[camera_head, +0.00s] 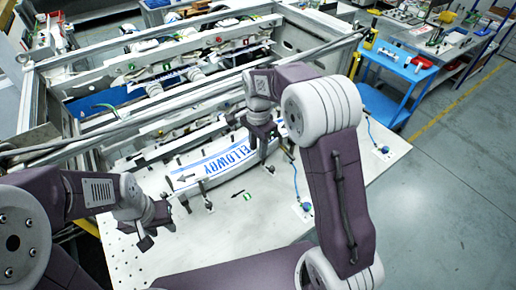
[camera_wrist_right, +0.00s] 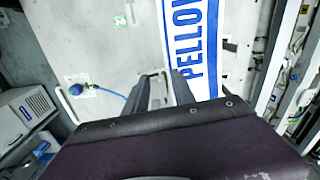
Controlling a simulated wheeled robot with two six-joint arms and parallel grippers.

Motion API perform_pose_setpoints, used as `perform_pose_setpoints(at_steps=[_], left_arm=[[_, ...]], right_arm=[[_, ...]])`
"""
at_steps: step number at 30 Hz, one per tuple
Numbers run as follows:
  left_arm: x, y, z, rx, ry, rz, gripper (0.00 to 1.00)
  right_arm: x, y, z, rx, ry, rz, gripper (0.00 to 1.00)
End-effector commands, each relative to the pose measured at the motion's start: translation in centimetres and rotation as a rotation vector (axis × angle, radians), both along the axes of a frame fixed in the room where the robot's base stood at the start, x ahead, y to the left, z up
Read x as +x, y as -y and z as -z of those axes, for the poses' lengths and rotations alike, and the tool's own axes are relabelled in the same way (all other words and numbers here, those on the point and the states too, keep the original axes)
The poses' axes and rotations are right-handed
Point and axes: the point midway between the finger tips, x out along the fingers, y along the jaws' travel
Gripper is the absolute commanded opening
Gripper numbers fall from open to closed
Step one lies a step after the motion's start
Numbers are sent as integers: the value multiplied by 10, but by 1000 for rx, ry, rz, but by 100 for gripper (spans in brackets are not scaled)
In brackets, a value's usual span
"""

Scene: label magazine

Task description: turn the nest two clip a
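A curved white label with blue lettering (camera_head: 210,165) lies in a nest on the light plate, and its letters also show in the right wrist view (camera_wrist_right: 195,50). Small dark clips stand along its edge, one near its left end (camera_head: 208,205) and one near my right gripper (camera_head: 270,168). I cannot tell which is clip a of nest two. My right gripper (camera_head: 263,150) points down over the label's right part; its fingers (camera_wrist_right: 160,92) look apart, beside the label edge. Contact with a clip is unclear. My left gripper (camera_head: 156,236) is open and empty above the plate's front left.
Blue knobs with cables (camera_head: 306,207) (camera_wrist_right: 77,89) sit on the plate's right side. A metal frame (camera_head: 190,50) with machinery rises behind. A blue cart (camera_head: 395,72) stands at back right. The plate's front middle has free room.

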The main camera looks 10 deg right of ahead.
Motion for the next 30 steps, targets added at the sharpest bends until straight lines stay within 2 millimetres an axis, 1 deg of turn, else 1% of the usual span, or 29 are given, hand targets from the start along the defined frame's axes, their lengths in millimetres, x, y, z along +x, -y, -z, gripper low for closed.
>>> perform_pose_setpoints(at_steps=[1,2,3,4,14,20,26,30], left_arm=[[0,0,0,0,0,0,36],[0,0,0,0,0,0,36],[0,0,0,0,0,0,36],[0,0,0,0,0,0,36],[0,0,0,0,0,0,36],[0,0,0,0,0,0,36],[0,0,0,0,0,0,36],[0,0,0,0,0,0,36]], right_arm=[[0,0,0,0,0,0,25],[0,0,0,0,0,0,17],[0,0,0,0,0,0,6],[0,0,0,0,0,0,0],[0,0,1,-1,-2,-2,0],[-2,1,1,-1,-5,-41,0],[-4,3,2,-2,-6,-160,0],[-7,5,2,-2,-7,-283,0]])
